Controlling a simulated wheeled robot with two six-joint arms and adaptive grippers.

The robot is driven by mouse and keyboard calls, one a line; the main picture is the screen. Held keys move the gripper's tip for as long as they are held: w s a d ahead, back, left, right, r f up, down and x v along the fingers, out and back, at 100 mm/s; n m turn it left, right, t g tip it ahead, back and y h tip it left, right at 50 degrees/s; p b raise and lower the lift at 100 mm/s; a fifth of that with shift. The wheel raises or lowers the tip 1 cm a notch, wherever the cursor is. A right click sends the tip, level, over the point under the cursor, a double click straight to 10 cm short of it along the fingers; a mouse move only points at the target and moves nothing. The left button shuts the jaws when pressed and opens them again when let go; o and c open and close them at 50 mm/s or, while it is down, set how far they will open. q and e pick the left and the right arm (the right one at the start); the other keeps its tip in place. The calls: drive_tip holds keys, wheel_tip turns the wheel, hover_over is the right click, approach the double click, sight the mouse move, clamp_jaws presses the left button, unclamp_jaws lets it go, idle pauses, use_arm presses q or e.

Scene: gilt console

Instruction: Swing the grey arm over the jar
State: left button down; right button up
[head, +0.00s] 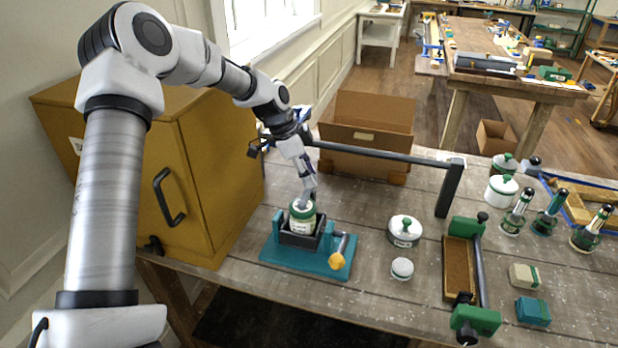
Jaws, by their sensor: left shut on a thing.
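The jar (302,225), pale with a green top, stands upright in a dark holder on a teal base (285,257). My left gripper (306,202) points down at the jar's top and is shut on it, as far as I can see; its fingers hide part of the top. A short grey arm (343,243) with an orange knob (337,261) sits at the right side of the teal base, beside the jar and not over it. A long dark grey bar (385,154) on a post runs behind the jar. My right gripper is not in view.
A yellow cabinet (225,150) stands close on the left, a cardboard box (368,125) behind.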

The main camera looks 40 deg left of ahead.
use_arm(q)
drive_tip(key=shift+w+a+r+m, duration=0.1)
drive_tip(key=shift+m, duration=0.3)
drive_tip(key=c, duration=0.7)
unclamp_jaws()
drive_tip(key=shift+c, duration=0.2)
drive_tip(key=shift+a, duration=0.25)
drive_tip(key=shift+r, duration=0.1)
drive_tip(key=v, duration=0.7)
drive_tip(key=shift+a, duration=0.15)
